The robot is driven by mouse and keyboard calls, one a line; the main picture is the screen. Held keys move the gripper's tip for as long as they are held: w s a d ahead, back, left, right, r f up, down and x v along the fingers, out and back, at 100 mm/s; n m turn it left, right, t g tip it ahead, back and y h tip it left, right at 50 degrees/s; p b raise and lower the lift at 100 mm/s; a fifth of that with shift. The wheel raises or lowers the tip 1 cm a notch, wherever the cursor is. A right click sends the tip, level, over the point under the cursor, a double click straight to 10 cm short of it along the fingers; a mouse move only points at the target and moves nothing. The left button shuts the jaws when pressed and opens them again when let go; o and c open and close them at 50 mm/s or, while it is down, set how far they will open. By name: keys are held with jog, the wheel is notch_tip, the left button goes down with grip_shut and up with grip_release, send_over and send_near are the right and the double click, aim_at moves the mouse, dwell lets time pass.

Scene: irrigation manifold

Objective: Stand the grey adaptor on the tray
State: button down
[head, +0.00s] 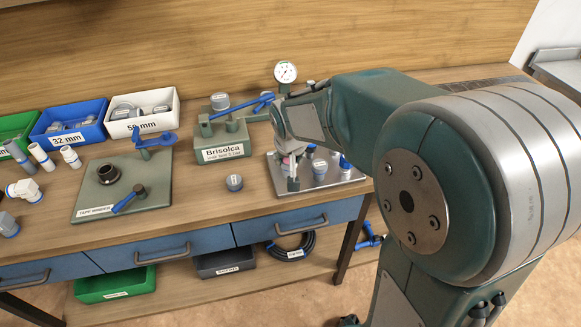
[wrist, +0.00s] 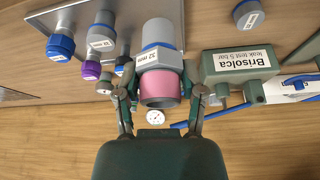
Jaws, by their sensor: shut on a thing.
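The grey adaptor (wrist: 160,55), with a 32 mm label and a pink band (wrist: 158,90) at the end nearer my palm, is between the fingers of my gripper (wrist: 160,76) in the wrist view. My gripper is shut on it. In the head view my gripper (head: 291,168) points down over the left part of the silver tray (head: 330,179), and the adaptor is largely hidden by the fingers and arm. The adaptor looks about upright there. I cannot tell whether its lower end touches the tray. The tray also shows in the wrist view (wrist: 88,14).
Several grey, blue and purple fittings (head: 320,166) stand on the tray, right of the gripper. The green Brisolca test block (head: 225,145) with a blue lever is left behind it. A dial gauge (head: 286,72) stands behind.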

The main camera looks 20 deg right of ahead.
jog(key=w+f, duration=0.1)
jog(key=f, duration=0.1)
jog(key=w+d+f, duration=0.1)
jog(key=w+f, duration=0.1)
jog(key=w+d+f, duration=0.1)
jog(key=f, duration=0.1)
jog(key=shift+w, duration=0.4)
jog(key=shift+f, duration=1.55)
jog(key=shift+c, duration=0.9)
grip_release()
jog(key=shift+f, duration=0.1)
jog(key=v, duration=1.2)
jog(key=s+r, duration=0.3)
jog(key=s, duration=0.8)
jog(key=s+r+n+t, duration=0.1)
jog(key=s+r, duration=0.3)
jog(key=s, duration=0.8)
jog(key=shift+d+r+n+y, duration=0.25)
jog(key=shift+r+n+y, duration=0.05)
